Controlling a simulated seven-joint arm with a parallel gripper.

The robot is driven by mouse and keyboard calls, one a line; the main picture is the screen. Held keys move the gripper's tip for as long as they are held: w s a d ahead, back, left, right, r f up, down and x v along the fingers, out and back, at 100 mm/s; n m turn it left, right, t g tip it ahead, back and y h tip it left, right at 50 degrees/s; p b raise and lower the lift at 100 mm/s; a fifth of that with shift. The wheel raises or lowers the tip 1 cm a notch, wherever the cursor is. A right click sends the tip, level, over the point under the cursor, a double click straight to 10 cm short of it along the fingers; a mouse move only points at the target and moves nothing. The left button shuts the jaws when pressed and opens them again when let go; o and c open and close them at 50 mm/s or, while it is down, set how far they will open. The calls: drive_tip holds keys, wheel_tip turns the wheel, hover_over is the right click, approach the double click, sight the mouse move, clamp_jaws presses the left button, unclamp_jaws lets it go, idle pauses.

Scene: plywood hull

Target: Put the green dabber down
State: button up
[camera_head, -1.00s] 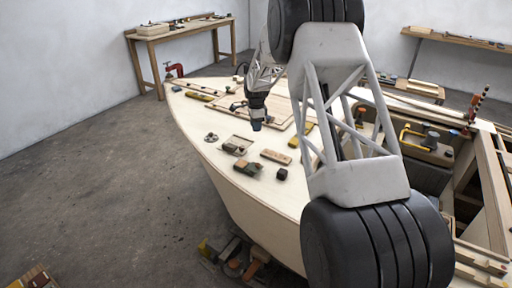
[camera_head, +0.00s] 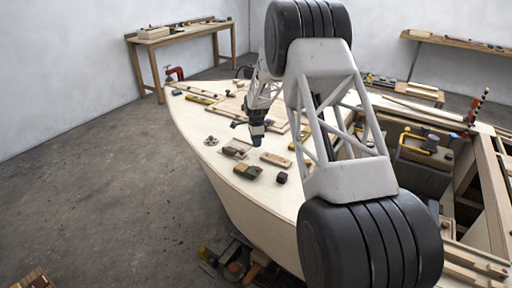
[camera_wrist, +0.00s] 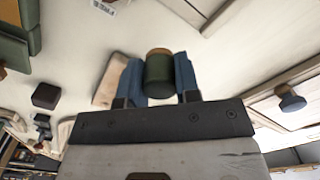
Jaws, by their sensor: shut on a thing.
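The green dabber (camera_wrist: 159,78) is a short dark green cylinder with a brown cap-like end. In the wrist view it sits between the two blue fingertips of my gripper (camera_wrist: 158,80), which is shut on it. In the head view my gripper (camera_head: 257,140) points down over the pale plywood deck (camera_head: 228,178), near its left side. I cannot make out the dabber in the head view. Whether its far end touches the deck cannot be told.
A wooden block (camera_head: 274,159), a dark cube (camera_head: 282,177) and a green and brown piece (camera_head: 247,170) lie close in front of my gripper. A small round metal piece (camera_head: 211,140) lies to the left. A blue-grey knob (camera_wrist: 290,101) shows at right in the wrist view.

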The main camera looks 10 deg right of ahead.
drive_tip(key=shift+f, duration=1.55)
drive_tip(key=shift+f, duration=0.15)
drive_tip(key=o, duration=0.9)
drive_tip(key=shift+c, duration=0.2)
wheel_tip(320, 180, up, 12)
drive_tip(key=shift+r, duration=0.2)
